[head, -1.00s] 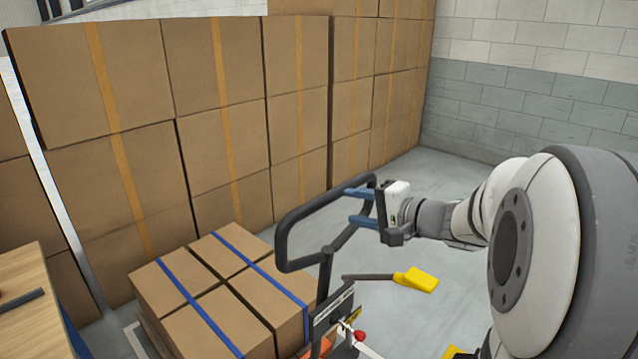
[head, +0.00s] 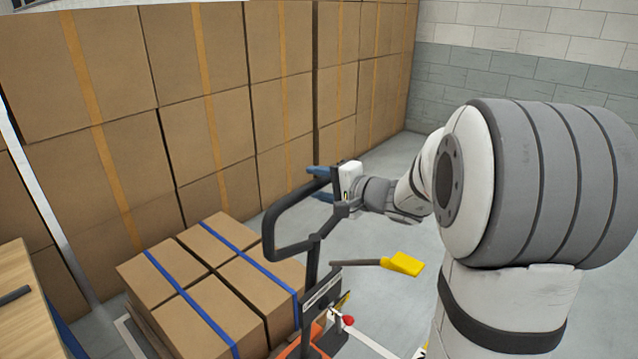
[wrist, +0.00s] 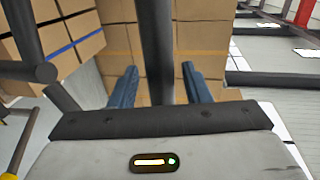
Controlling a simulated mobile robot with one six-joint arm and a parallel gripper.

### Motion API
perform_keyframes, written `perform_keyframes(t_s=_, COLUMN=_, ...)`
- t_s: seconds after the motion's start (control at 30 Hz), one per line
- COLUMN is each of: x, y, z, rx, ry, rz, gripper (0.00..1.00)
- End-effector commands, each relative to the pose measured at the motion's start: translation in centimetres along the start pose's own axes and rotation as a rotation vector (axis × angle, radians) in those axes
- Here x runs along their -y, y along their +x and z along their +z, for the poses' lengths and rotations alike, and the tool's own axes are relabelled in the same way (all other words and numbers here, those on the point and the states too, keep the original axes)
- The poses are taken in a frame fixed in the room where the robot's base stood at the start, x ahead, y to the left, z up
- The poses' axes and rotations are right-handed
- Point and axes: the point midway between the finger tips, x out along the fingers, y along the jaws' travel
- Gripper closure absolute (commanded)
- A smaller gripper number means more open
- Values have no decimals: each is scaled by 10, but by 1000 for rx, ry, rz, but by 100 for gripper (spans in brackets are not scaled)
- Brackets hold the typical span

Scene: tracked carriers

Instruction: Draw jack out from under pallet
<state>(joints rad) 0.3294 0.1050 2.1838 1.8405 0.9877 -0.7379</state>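The jack's black loop handle (head: 269,238) rises at centre in the head view, in front of the strapped load. Its red knob (head: 347,320) and orange lower part (head: 300,347) show near the bottom edge. My gripper (head: 320,183) is at the upper right of the handle, its blue fingers pointing left. In the wrist view a dark handle bar (wrist: 156,50) passes between the two fingers (wrist: 160,88), with narrow gaps beside it; the fingers look open. The pallet (head: 150,335) is mostly hidden under blue-strapped cartons (head: 205,285). The jack's forks are hidden.
Tall stacks of cartons (head: 215,110) stand behind the load. A wooden table (head: 20,310) is at the left edge. A yellow-headed tool (head: 403,263) shows right of the handle. Grey floor (head: 390,235) is open on the right, with a white line (head: 372,345) below.

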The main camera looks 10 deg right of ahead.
Motion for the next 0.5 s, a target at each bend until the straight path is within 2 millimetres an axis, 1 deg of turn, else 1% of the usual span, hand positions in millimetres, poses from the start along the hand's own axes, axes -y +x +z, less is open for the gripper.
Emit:
perform_keyframes(t_s=0.03, x=0, y=0, z=0, rx=0, ry=0, rz=0, gripper=60)
perform_keyframes(t_s=0.07, x=0, y=0, z=0, rx=0, ry=0, rz=0, gripper=62)
perform_keyframes(t_s=0.5, x=0, y=-1, z=-1, rx=-1, ry=1, rz=1, gripper=98)
